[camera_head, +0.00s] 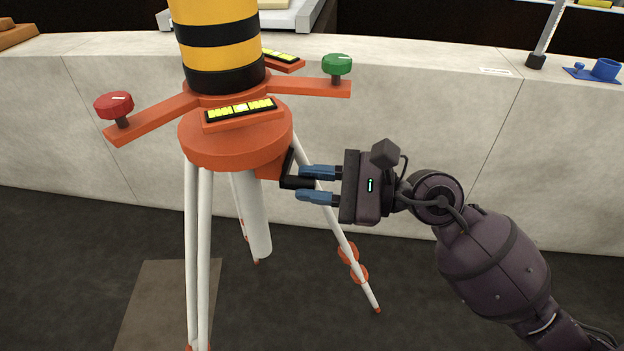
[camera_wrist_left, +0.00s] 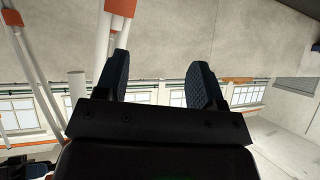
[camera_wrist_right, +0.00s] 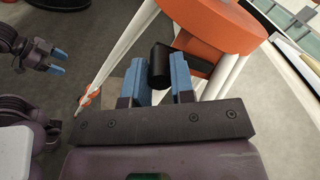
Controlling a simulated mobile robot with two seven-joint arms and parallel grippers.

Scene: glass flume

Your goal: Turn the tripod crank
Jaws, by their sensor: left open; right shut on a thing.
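The tripod has a round orange head (camera_head: 235,148) on white legs (camera_head: 198,250) and carries a yellow-and-black striped cylinder (camera_head: 218,35). Its crank (camera_head: 289,165) is a black arm on the right side of the head, with a black handle at its lower end. My right gripper (camera_head: 318,184) is shut on the crank's handle, with its blue fingers around it. In the right wrist view the black handle (camera_wrist_right: 160,66) stands between the fingertips. My left gripper (camera_wrist_left: 160,75) is open and empty in the left wrist view. It is not visible in the head view.
A red knob (camera_head: 114,104) and a green knob (camera_head: 337,65) stand on orange arms of the head. A pale stone wall (camera_head: 430,100) runs behind the tripod. A blue fitting (camera_head: 604,70) lies on its top at right. Dark floor is open around the legs.

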